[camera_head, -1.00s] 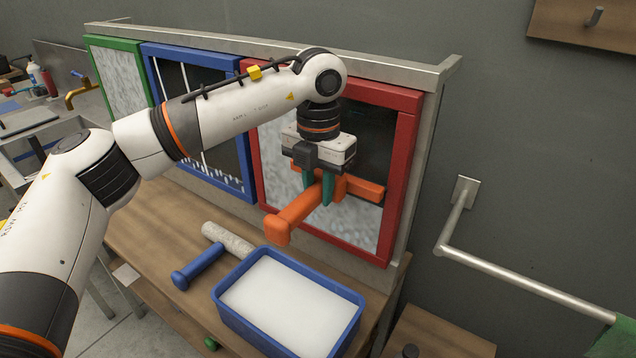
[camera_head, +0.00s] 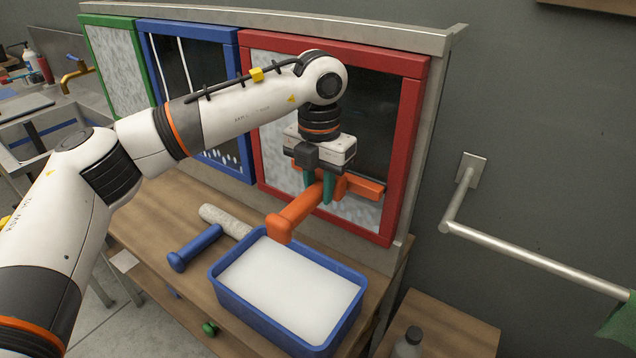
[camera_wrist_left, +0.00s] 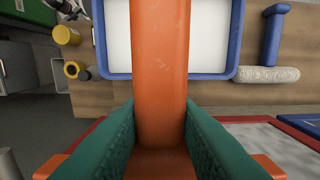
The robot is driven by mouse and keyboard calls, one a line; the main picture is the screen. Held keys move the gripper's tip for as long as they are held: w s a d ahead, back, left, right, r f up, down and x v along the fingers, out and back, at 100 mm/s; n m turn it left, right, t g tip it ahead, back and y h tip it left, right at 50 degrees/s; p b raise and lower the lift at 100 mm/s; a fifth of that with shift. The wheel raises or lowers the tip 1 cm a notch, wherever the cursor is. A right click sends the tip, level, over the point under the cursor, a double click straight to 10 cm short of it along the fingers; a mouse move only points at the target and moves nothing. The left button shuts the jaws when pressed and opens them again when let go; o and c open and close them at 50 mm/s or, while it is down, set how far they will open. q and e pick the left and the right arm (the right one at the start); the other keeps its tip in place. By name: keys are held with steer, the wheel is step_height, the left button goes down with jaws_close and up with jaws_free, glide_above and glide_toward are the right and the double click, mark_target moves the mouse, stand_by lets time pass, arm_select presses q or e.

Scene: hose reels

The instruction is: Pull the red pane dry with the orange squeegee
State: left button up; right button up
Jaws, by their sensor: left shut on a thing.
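My left gripper (camera_head: 318,188) is shut on the handle of the orange squeegee (camera_head: 294,213). The squeegee's head lies crosswise at the red-framed pane (camera_head: 412,120), low on its right half; whether it touches the glass I cannot tell. The upper right of the pane looks dark and clear. Whitish, streaky film shows on its left part and along the bottom below the squeegee. My arm hides part of the pane. In the left wrist view the orange handle (camera_wrist_left: 158,70) runs between the green fingers. My right gripper is not in view.
A blue tray (camera_head: 226,296) of white liquid stands on the wooden bench below the pane, beside a blue-handled roller (camera_head: 195,248). Blue (camera_head: 190,33) and green (camera_head: 107,30) framed panes stand to the left. A metal rail (camera_head: 545,263) juts from the right wall.

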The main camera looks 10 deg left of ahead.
arm_select(q)
step_height(320, 180, down, 10)
steer(key=b, duration=0.6)
steer(key=shift+r, duration=0.2)
stand_by(0.3)
